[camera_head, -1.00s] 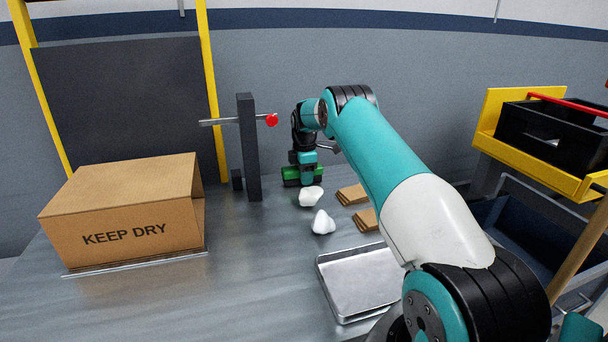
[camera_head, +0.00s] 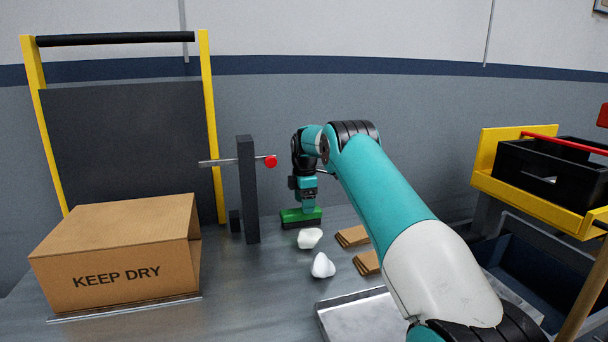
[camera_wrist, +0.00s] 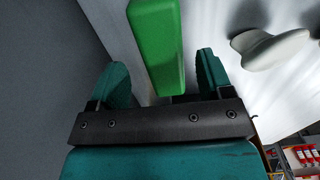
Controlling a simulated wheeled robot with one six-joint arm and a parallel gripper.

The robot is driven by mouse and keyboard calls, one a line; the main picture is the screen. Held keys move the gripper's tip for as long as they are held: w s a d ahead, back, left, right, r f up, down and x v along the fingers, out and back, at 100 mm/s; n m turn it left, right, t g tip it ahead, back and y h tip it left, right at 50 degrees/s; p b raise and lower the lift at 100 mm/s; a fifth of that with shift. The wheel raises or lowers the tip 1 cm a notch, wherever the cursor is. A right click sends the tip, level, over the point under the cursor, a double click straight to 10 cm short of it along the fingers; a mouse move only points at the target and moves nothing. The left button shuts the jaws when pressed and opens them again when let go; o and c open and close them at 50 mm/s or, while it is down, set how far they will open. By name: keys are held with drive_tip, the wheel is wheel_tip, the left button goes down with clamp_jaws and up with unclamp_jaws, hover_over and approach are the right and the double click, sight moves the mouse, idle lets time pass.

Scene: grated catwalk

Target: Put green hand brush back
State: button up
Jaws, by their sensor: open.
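The green hand brush (camera_head: 294,217) lies on the metal table toward the back, beside a dark upright post. Its green top is up, with a dark strip below. My gripper (camera_head: 309,207) is directly above it, pointing down, its fingertips at about the brush's top. In the wrist view the green brush (camera_wrist: 156,45) extends between the two teal fingers of my gripper (camera_wrist: 163,78). The fingers are spread, with a gap visible on each side. The brush's underside is hidden there.
A dark post (camera_head: 249,190) with a red-tipped rod (camera_head: 270,161) stands left of my gripper. White lumps (camera_head: 322,265), brown pads (camera_head: 353,236) and a metal tray (camera_head: 350,318) lie nearer. A KEEP DRY box (camera_head: 115,255) stands left. A black crate (camera_head: 560,167) sits at right.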

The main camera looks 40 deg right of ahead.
wheel_tip(320, 180, up, 12)
drive_tip(key=p, duration=0.1)
idle(0.6)
